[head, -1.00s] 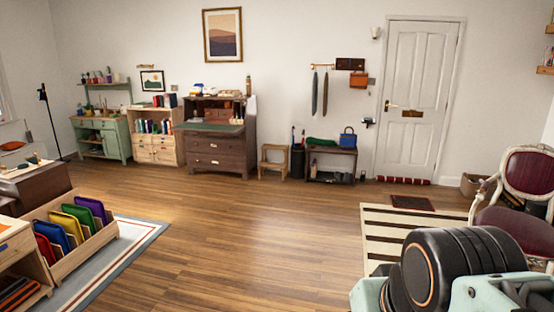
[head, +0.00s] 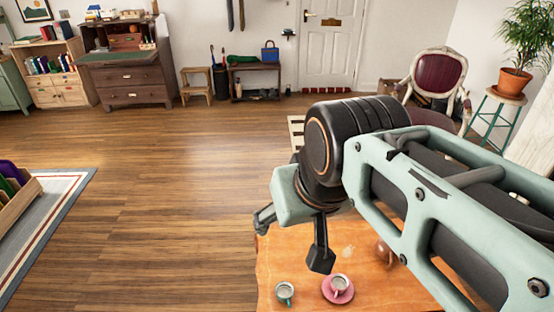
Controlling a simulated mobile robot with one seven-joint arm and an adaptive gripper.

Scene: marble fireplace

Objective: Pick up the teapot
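No whole teapot shows. A rounded brown object (head: 385,252) on the wooden table is mostly hidden behind my arm; I cannot tell whether it is the teapot. My gripper (head: 290,243) hangs above the table's left part, to the left of that object. Its two fingers look spread apart, with nothing seen between them. A teal cup (head: 285,292) and a pink cup (head: 338,283) on a pink saucer (head: 331,298) stand on the table below the gripper.
The orange-brown table (head: 270,262) runs under my arm at the bottom. A maroon armchair (head: 438,72) and a potted plant (head: 515,78) on a stool stand behind at the right.

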